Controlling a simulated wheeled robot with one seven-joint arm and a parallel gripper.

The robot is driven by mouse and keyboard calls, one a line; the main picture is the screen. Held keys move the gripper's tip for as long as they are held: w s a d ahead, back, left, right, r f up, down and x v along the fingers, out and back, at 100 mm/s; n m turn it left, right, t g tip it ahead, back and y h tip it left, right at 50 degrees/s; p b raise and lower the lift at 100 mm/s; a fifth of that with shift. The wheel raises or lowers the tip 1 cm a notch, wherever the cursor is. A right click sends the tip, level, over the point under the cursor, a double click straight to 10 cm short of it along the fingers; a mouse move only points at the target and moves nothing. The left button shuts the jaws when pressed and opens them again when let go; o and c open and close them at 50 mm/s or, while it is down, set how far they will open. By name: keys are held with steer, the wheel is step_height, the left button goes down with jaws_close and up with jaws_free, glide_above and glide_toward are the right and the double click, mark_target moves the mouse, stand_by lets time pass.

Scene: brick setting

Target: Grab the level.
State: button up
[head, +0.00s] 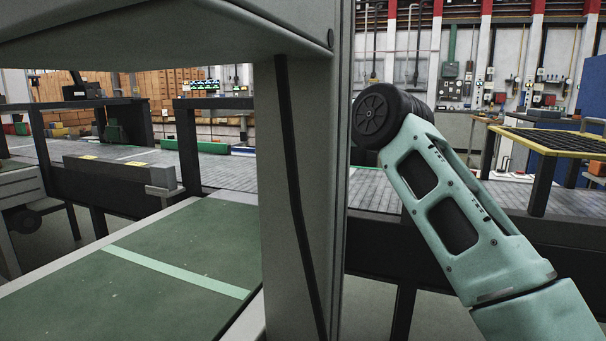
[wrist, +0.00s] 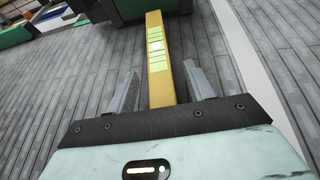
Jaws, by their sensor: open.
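The level (wrist: 157,75) is a long yellow bar with a pale green vial window. In the wrist view it lies on the grey slatted surface, running away from me. My gripper (wrist: 161,83) is open, with one grey finger on each side of the level's near part. A strip of slatted surface shows between the left finger and the bar; the right finger looks closer to the bar. The near end of the level is hidden behind the gripper's dark front plate. In the head view I cannot make out the level or the gripper; my arm hides that part.
A dark green block (wrist: 133,8) stands at the level's far end. A pale strip (wrist: 245,45) runs along the right. In the head view a grey post (head: 305,180) stands left of my arm, beside a green-topped table (head: 170,285). A yellow-edged rack (head: 555,143) stands at right.

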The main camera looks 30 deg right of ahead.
steer(key=shift+w+d+f, duration=0.1)
steer(key=shift+w+d, duration=0.1)
jaws_close()
